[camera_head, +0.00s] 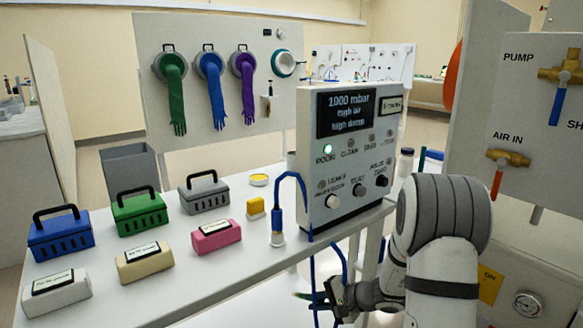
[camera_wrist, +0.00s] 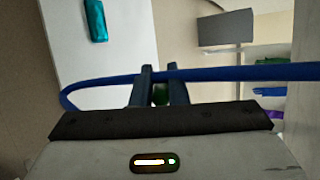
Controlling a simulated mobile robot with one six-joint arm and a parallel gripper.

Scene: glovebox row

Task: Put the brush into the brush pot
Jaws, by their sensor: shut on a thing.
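My gripper (camera_head: 318,297) is low, below the front edge of the white bench top. Its jaws are closed on a small green thing (camera_head: 302,295), which looks like part of the brush. The wrist view shows a dark green bit (camera_wrist: 160,95) between the two fingers; the rest of it is hidden. A blue hose (camera_wrist: 240,73) crosses right at the fingertips in the wrist view; I cannot tell whether it touches them.
The control box (camera_head: 350,190) stands at the bench's right end, with the blue hose (camera_head: 276,205) looping beside it and hanging below. Valve panel (camera_head: 520,130) at right.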

